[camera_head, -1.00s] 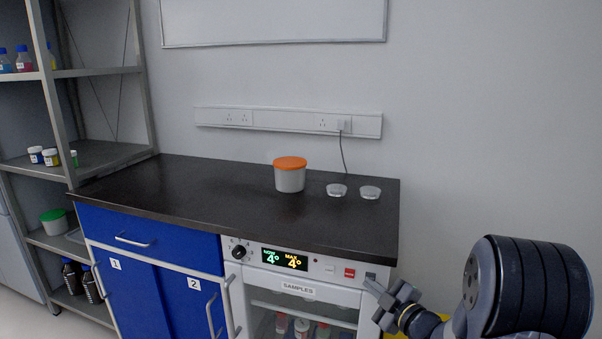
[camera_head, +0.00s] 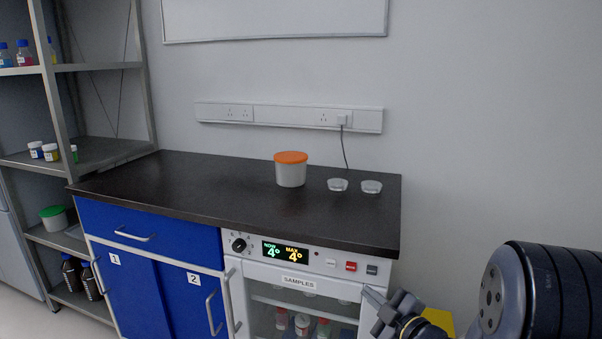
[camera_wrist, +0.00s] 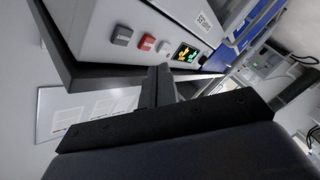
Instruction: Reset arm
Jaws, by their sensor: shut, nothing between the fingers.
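My gripper (camera_head: 372,296) is at the lower right in the head view, in front of the right side of the sample fridge (camera_head: 290,278). In the wrist view my gripper (camera_wrist: 158,72) is shut, its dark fingers together with nothing between them. The fingers point toward the fridge's control panel (camera_wrist: 160,45) and the counter edge. My arm fills the lower right corner of the head view and hides part of the area beside the fridge.
The dark counter (camera_head: 200,190) holds an orange-lidded tub (camera_head: 291,170) and two small glass dishes (camera_head: 338,185). Blue cabinets (camera_head: 150,240) stand left of the fridge. A shelf rack (camera_head: 100,150) with bottles is at far left. Bare wall shows at right.

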